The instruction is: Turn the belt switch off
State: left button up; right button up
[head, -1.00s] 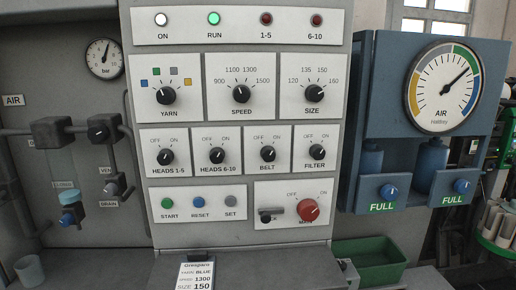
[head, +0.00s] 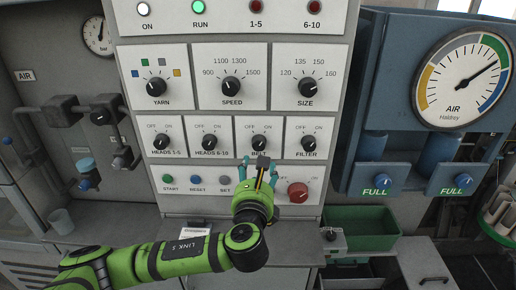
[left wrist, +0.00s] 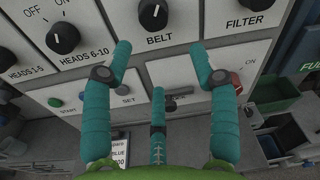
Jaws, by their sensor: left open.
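The belt switch (head: 259,142) is a black rotary knob on a white plate with OFF at upper left and ON at upper right. It also shows at the top of the left wrist view (left wrist: 153,14), where the OFF and ON marks are cut off. I cannot tell its setting surely. My left gripper (head: 259,163) is open and empty just below the belt switch, its teal fingers spread and partly over the BELT label. In the left wrist view the open fingers (left wrist: 161,52) point up toward the knob, apart from it. My right gripper is not in view.
The heads 6-10 knob (head: 209,143) and filter knob (head: 308,144) flank the belt switch closely. The red main knob (head: 298,192) and set button (head: 225,181) lie below, near my left gripper. A green bin (head: 362,222) stands at lower right.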

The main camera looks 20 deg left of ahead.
aim_at(258, 146)
pick_arm(q)
jog(key=shift+m+t+y, duration=0.3)
jog(key=shift+m, duration=0.4)
jog(key=w+p, duration=0.1)
jog(key=w, duration=0.1)
jog(key=w+a+r, duration=0.1)
jog(key=w, duration=0.1)
jog(key=w+a+r+p, duration=0.1)
jog(key=w, duration=0.1)
jog(key=shift+w+r+p, duration=0.15)
jog(key=shift+w+p, duration=0.05)
jog(key=shift+p, duration=0.15)
jog(key=shift+w+a, duration=0.1)
jog(key=shift+w, duration=0.6)
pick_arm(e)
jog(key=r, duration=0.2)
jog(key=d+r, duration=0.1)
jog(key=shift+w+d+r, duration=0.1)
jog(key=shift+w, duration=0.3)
pick_arm(q)
jog(key=shift+c, duration=0.4)
